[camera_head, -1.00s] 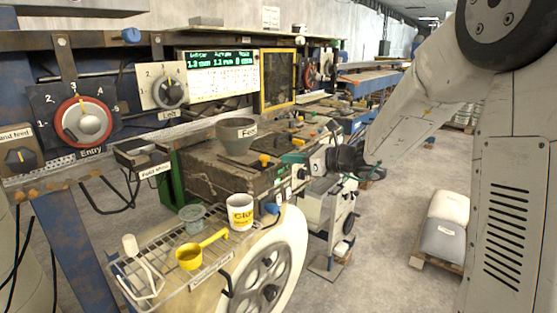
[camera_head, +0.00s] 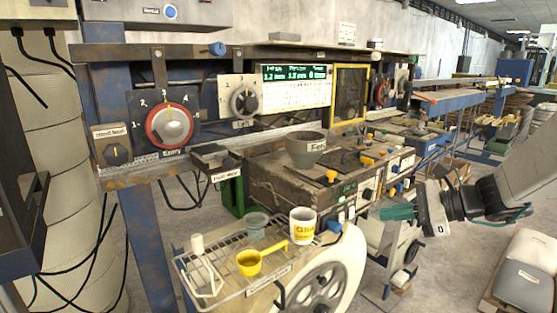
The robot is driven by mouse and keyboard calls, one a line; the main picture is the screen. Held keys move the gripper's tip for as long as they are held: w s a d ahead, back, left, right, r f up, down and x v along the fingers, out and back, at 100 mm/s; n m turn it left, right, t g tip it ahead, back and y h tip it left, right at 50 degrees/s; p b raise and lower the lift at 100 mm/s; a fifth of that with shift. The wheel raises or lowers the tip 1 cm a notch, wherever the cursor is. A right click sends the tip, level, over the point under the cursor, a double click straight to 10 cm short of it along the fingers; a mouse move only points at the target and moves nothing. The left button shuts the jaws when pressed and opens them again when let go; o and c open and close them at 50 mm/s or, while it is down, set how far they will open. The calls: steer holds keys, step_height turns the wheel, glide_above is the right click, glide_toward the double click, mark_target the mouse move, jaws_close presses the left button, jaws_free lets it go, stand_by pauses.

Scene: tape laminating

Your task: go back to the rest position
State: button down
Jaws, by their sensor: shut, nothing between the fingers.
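My gripper (camera_head: 388,213) is at the right of the head view, in front of the machine's right side, with its teal fingers pointing left. It is shut and holds nothing. Its grey palm and black wrist lead to my pale arm at the right edge. The fingertips overlap the machine's lower right side in the picture; I cannot tell how far apart they are.
A red-ringed dial (camera_head: 170,127) is at left. Pale sacks (camera_head: 525,275) lie lower right.

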steer(key=s+r+n+g+h, duration=0.1)
steer(key=s+n+g+h, duration=0.4)
steer(key=s+n+h, duration=0.6)
steer(key=s+n, duration=0.9)
steer(key=s, duration=0.6)
steer(key=shift+s+a+r+h, duration=0.15)
steer(key=shift+s+r+h, duration=0.1)
steer(key=shift+s+h, duration=0.05)
